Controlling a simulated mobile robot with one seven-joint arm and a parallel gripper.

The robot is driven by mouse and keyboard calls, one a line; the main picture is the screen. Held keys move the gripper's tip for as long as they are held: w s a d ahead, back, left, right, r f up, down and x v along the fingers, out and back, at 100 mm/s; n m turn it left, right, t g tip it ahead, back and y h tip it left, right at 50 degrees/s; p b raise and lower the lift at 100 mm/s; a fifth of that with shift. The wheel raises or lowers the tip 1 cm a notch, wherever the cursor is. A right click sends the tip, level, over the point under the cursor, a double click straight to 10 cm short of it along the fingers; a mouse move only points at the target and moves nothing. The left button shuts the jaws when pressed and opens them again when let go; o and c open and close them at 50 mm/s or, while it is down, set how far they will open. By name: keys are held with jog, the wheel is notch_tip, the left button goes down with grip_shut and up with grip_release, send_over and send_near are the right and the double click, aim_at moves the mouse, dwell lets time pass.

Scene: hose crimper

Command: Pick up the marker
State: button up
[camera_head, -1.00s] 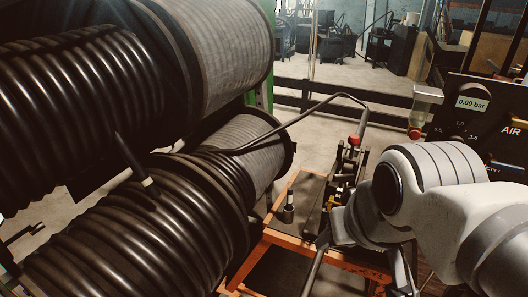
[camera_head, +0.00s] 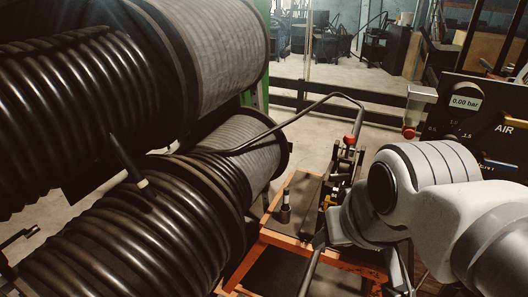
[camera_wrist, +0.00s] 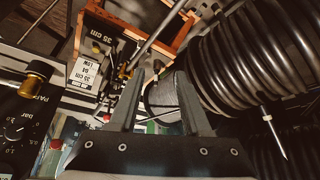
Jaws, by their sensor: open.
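I cannot make out a marker for certain in either view. A small dark upright cylinder (camera_head: 285,207) stands on the orange-framed bench (camera_head: 262,236) in the head view; it is too small to tell what it is. In the wrist view my gripper (camera_wrist: 159,70) has its two dark fingers spread apart, with nothing held between them. The bench's orange frame (camera_wrist: 180,32) shows beyond the fingertips. In the head view my arm reaches in from the right, and its links hide most of the gripper beside the bench.
A lever with a red knob (camera_head: 349,140) stands at the bench's back. A black air panel (camera_head: 490,118) with a 0.00 bar display stands right.

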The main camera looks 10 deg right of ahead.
jog(key=shift+o, duration=0.5)
jog(key=shift+w, duration=0.1)
jog(key=w+r+n+g+h+p, duration=0.15)
jog(key=w+r+n, duration=0.35)
jog(key=w, duration=0.5)
jog(key=n+g+y+p, duration=0.2)
jog(key=n+g, duration=0.2)
jog(key=n, duration=1.2)
send_over(286, 197)
notch_tip(286, 197, down, 13)
jog(key=shift+h, duration=0.25)
jog(key=f+b, duration=0.1)
jog(key=f, duration=0.2)
jog(key=f+b, duration=0.1)
jog(key=f, duration=0.3)
jog(key=f+b, duration=0.1)
jog(key=f, duration=0.3)
jog(key=shift+w+d+f, duration=0.1)
jog(key=shift+w+f, duration=0.05)
jog(key=shift+w, duration=0.15)
notch_tip(286, 197, down, 6)
jog(key=shift+w+f+b, duration=0.15)
jog(key=shift+f+b, duration=0.1)
jog(key=shift+b, duration=0.9)
jog(key=shift+r, duration=0.1)
grip_shut()
